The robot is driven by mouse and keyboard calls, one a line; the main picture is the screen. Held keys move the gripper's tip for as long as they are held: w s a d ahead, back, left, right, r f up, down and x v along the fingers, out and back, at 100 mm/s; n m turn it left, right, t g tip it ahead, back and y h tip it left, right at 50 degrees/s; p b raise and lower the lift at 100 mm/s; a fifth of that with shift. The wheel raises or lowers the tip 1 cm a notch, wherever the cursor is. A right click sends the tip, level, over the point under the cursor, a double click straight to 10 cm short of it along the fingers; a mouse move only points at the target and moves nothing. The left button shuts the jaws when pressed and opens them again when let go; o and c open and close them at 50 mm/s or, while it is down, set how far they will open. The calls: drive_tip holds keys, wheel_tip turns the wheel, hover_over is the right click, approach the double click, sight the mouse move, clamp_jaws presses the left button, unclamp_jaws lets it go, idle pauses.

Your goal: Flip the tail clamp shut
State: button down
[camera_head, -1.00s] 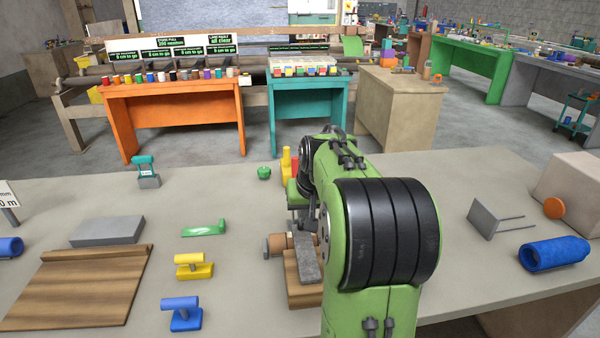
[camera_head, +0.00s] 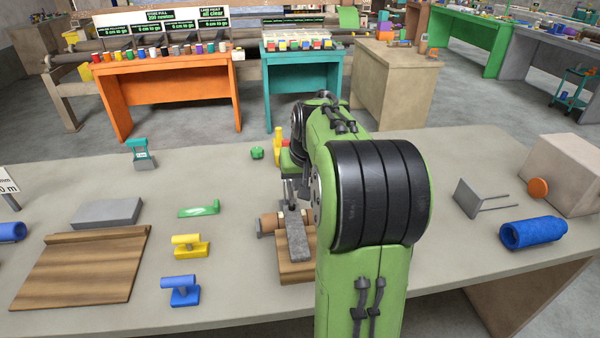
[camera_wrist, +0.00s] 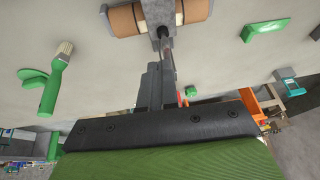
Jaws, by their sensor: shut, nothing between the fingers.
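The tail clamp appears to be the wooden block (camera_head: 292,273) with a brown roller (camera_head: 268,223) and a grey lever bar (camera_head: 299,240). It stands on the bench just left of my forearm. In the wrist view the brown roller (camera_wrist: 123,20) and the grey lever (camera_wrist: 158,12) show at the top edge; the rest of the clamp is out of that picture. My gripper (camera_wrist: 166,42) is shut and empty, its tips close to the lever. I cannot tell whether they touch it. In the head view my arm partly hides the clamp's right side.
Yellow (camera_head: 190,247) and blue (camera_head: 181,291) handled blocks, a green piece (camera_head: 199,210) and a wooden board (camera_head: 80,268) lie to the left. A blue cylinder (camera_head: 532,233) and a grey pronged piece (camera_head: 470,199) lie to the right. Bare bench separates them.

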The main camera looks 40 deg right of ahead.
drive_tip(key=s+a+r+p, duration=0.1)
drive_tip(key=s+a+r, duration=0.2)
drive_tip(key=s+r, duration=0.2)
drive_tip(key=shift+s+a+r, duration=0.35)
drive_tip(key=shift+s+a, duration=0.05)
drive_tip(key=shift+s, duration=0.35)
drive_tip(key=shift+a, duration=0.1)
